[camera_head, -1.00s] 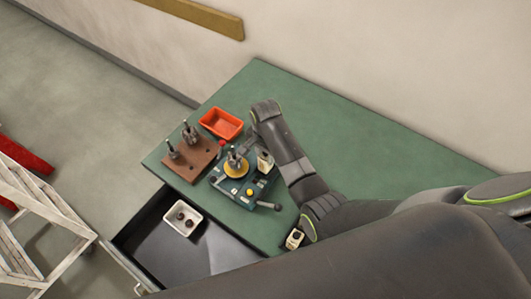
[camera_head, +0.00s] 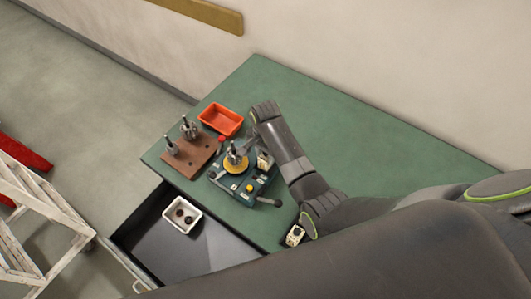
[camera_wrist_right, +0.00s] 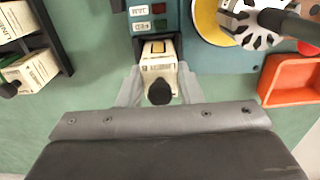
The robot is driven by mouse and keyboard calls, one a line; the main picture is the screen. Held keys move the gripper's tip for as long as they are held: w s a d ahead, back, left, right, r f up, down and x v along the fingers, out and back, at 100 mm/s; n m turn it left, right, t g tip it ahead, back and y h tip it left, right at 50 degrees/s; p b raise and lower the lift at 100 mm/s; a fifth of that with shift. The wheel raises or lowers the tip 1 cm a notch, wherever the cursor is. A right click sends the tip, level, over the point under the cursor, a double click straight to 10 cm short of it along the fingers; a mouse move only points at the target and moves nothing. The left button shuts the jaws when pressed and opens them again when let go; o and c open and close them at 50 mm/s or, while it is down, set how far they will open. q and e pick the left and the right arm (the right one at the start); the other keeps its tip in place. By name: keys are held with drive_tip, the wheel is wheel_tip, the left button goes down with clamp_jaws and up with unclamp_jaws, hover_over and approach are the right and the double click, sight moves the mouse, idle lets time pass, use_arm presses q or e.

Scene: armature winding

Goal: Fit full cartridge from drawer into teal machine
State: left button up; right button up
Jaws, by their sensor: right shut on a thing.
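The teal machine (camera_head: 232,187) stands on the green table; in the right wrist view its panel (camera_wrist_right: 180,40) is at the top. My right gripper (camera_wrist_right: 160,92) is shut on a cream cartridge (camera_wrist_right: 158,62) with a black knob, one finger on each side. The cartridge's far end is at the dark slot in the machine's edge; how deep it sits I cannot tell. It also shows in the head view (camera_head: 265,160), beside the yellow disc (camera_head: 237,164). The open drawer (camera_head: 205,252) holds a white tray (camera_head: 168,220) with dark round pieces. My left gripper is out of view.
A brown block (camera_head: 190,158) with metal armatures stands left of the machine, an orange bin (camera_head: 221,120) behind. A dark rack (camera_wrist_right: 52,40) with labelled cartridges is at the left of the wrist view. My right arm covers part of the table; its far right is clear.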

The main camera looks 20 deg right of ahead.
drive_tip(key=shift+f+b, duration=0.3)
drive_tip(key=shift+f, duration=0.35)
drive_tip(key=o, duration=1.1)
drive_tip(key=shift+r, duration=0.15)
wheel_tip(320, 180, up, 2)
drive_tip(key=p, duration=0.2)
drive_tip(key=shift+r+p, duration=0.2)
drive_tip(key=shift+p, duration=0.2)
drive_tip(key=shift+r, duration=0.9)
